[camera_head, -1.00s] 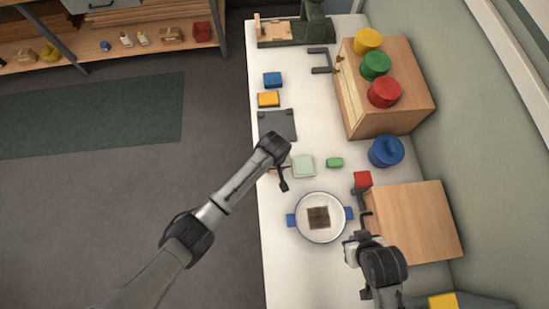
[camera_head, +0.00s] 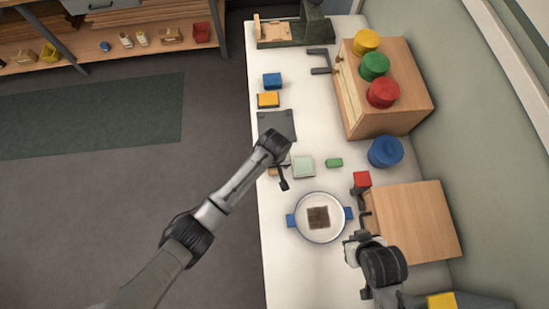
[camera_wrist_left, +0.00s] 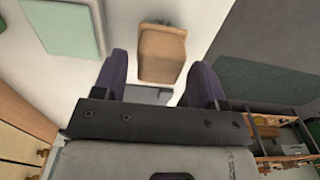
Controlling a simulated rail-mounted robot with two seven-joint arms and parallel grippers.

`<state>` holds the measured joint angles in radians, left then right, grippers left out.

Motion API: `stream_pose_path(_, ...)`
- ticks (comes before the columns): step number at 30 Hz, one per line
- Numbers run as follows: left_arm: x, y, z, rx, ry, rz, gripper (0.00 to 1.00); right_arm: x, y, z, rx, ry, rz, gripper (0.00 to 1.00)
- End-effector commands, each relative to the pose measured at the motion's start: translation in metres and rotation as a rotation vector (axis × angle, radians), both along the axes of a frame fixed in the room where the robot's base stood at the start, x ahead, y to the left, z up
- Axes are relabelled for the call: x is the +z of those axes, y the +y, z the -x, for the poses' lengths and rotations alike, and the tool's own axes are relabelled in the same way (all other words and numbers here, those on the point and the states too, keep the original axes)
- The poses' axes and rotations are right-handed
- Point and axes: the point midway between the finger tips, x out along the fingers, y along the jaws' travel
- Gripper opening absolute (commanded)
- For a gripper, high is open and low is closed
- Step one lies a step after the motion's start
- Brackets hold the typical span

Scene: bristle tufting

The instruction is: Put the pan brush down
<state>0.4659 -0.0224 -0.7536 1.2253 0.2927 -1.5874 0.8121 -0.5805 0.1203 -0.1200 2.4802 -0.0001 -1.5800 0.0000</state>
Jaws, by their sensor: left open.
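A wooden block with a trace of green at its far end, which looks like the pan brush (camera_wrist_left: 162,52), shows in the left wrist view. It lies between the two fingers of my left gripper (camera_wrist_left: 158,65), with a gap on each side. In the head view my left gripper (camera_head: 283,181) is low over the white table's left edge, and the arm mostly hides the brush. A white pan (camera_head: 332,229) with blue handles and a brown square patch inside stands just to the right. My right gripper (camera_head: 362,212) is beside the pan's right handle; its jaws are too small to read.
A pale green square (camera_head: 303,166) and a small green block (camera_head: 334,162) lie near my left gripper. A dark grey plate (camera_head: 277,124) is beyond it. A red block (camera_head: 362,179), a blue pot (camera_head: 386,152) and a wooden board (camera_head: 425,222) are to the right.

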Motion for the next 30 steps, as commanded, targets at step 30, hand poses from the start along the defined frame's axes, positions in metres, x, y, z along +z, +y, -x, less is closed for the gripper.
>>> stream_pose_path(30,0.1,0.0,0.001,-0.001,0.001,0.002,0.66,0.018,0.0,0.0,0.0,0.0,0.0,0.0)
